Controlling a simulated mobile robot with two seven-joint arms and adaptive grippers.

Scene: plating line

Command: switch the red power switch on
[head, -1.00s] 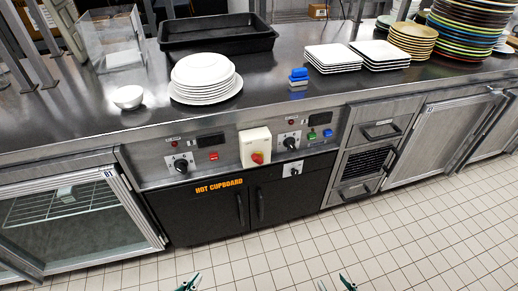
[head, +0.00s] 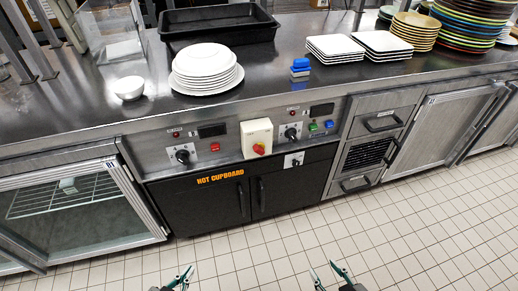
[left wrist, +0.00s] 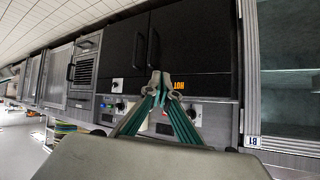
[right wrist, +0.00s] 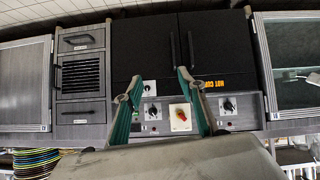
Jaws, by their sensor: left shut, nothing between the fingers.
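The red knob also shows in the right wrist view (right wrist: 181,115), seen between the fingers. My left gripper (head: 188,269) is shut and empty, low in front of the cupboard; its tips meet in the left wrist view (left wrist: 160,77). My right gripper (head: 323,268) is open and empty, further right. Both are apart from the panel.
Black knobs (head: 182,156) and green and blue switches (head: 329,124) share the panel. The counter above holds white plates (head: 207,66), a black tray (head: 218,24), a bowl (head: 129,87) and stacked dishes. Black cupboard doors (head: 205,208) are below. The tiled floor is clear.

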